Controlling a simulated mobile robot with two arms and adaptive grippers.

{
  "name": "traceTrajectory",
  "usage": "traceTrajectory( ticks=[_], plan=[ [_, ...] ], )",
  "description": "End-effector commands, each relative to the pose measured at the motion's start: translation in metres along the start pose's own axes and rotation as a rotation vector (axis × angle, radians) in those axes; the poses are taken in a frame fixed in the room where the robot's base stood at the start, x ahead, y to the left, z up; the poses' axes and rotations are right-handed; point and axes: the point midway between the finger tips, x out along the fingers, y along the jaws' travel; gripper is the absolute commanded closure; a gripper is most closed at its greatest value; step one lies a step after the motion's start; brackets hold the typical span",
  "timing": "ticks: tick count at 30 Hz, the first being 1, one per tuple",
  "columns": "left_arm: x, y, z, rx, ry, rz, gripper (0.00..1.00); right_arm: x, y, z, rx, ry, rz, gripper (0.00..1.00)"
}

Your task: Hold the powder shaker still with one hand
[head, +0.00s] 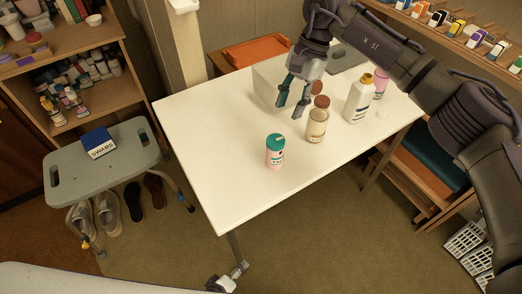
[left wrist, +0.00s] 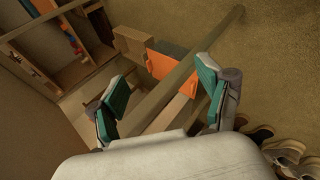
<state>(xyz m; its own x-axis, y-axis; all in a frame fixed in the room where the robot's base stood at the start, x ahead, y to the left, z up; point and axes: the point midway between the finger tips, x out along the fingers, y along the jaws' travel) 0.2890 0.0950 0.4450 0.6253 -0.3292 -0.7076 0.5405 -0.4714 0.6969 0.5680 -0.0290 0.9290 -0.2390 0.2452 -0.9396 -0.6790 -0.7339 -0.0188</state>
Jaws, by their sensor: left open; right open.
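A small pale container with a teal lid and a label (head: 275,155), which looks like the powder shaker, stands upright near the middle of the white table (head: 205,140). My right gripper (head: 290,108) is open and empty above the table, behind the shaker and apart from it. My left gripper shows in the left wrist view (left wrist: 161,76), open with nothing between its teal fingers. It is low, with a pale bar crossing beyond the fingers. I cannot make it out surely in the head view. The shaker is not in the left wrist view.
A cream jar (head: 317,127) with a brown cap stands right of the shaker, and a white bottle (head: 358,103) farther right. A pale box (head: 267,88) is behind the right gripper. A grey stool (head: 70,187) holds a swabs box (head: 98,143). The table's front left is clear.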

Motion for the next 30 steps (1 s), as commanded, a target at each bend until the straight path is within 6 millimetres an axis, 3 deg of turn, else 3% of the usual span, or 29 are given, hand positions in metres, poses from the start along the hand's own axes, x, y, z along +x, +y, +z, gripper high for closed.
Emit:
traceTrajectory(
  ticks=[1,3,8,14,16,18,24,30],
  plan=[
    [-0.004,0.030,0.003,-0.108,-0.006,0.070,0.22,0.000,0.000,0.000,0.000,0.000,0.000,0.58],
    [-0.012,0.072,0.008,-0.281,-0.027,0.163,0.22,0.000,0.000,0.000,0.000,-0.001,0.000,0.58],
    [-0.044,0.161,0.019,-0.675,-0.137,0.358,0.22,0.000,0.000,0.000,0.000,-0.001,-0.001,0.58],
    [-0.106,0.264,0.031,-1.172,-0.384,0.549,0.22,0.000,0.000,0.000,0.000,-0.001,-0.001,0.58],
    [-0.124,0.301,0.019,-1.332,-0.469,0.599,0.22,0.000,0.000,0.000,0.000,-0.001,-0.001,0.58],
    [-0.126,0.332,-0.009,-1.423,-0.492,0.627,0.22,0.000,0.000,0.000,0.000,-0.001,-0.001,0.58],
    [-0.137,0.389,-0.074,-1.568,-0.538,0.663,0.22,0.000,0.000,0.000,0.000,-0.001,-0.001,0.58],
    [-0.148,0.411,-0.100,-1.630,-0.578,0.673,0.22,0.000,0.000,0.000,0.000,-0.001,-0.001,0.58]
  ],
)
